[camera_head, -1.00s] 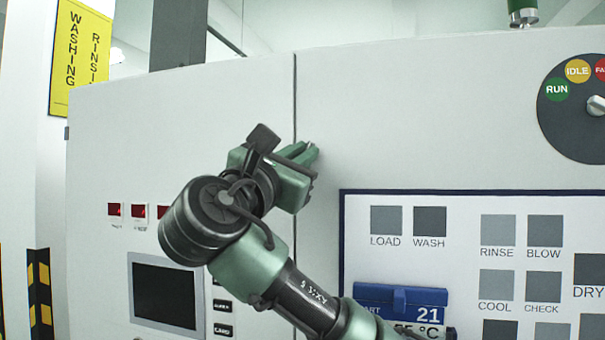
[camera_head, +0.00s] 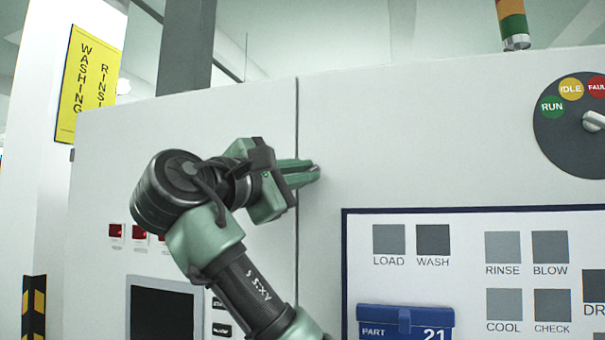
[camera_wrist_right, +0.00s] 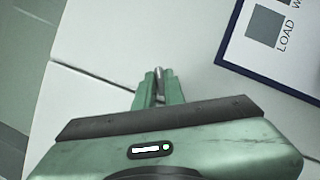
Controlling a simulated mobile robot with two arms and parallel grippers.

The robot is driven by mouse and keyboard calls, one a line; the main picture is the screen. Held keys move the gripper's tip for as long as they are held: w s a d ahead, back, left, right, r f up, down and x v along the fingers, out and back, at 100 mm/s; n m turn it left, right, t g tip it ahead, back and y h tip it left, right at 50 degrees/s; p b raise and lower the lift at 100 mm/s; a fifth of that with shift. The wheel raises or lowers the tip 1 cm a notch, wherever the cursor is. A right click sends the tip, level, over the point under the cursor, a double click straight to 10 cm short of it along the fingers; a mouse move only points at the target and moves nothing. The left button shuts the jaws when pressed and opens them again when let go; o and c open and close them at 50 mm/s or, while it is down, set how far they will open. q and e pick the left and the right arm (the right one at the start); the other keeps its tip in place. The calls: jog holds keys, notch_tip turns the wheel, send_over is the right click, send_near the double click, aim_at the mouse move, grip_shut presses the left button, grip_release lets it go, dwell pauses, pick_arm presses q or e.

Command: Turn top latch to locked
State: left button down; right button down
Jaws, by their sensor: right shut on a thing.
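The top latch (camera_wrist_right: 160,75) is a small grey metal piece on the white cabinet front, near the vertical seam. It shows between the fingertips in the right wrist view. In the head view only a small tip of it (camera_head: 315,168) shows; the fingers hide the rest. My right gripper (camera_head: 314,171) is shut on the latch, its fingers pointing right across the seam. It also shows in the right wrist view (camera_wrist_right: 159,80). My left gripper is not in view.
A white cabinet (camera_head: 420,130) fills the background. A status board (camera_head: 470,210) with LOAD and WASH squares lies below right of the gripper. A blue part box (camera_head: 404,320) is mounted low on it. A round dial (camera_head: 575,130) is at right. A dark screen (camera_head: 165,310) is lower left.

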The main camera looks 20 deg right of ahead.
dwell(0.4)
jog(key=c, duration=1.7)
grip_release()
jog(key=shift+o, duration=1)
jog(key=shift+w, duration=0.15)
jog(key=b+v, duration=0.3)
jog(key=v, duration=0.4)
jog(key=shift+s+a, duration=0.25)
jog(key=shift+f, duration=0.1)
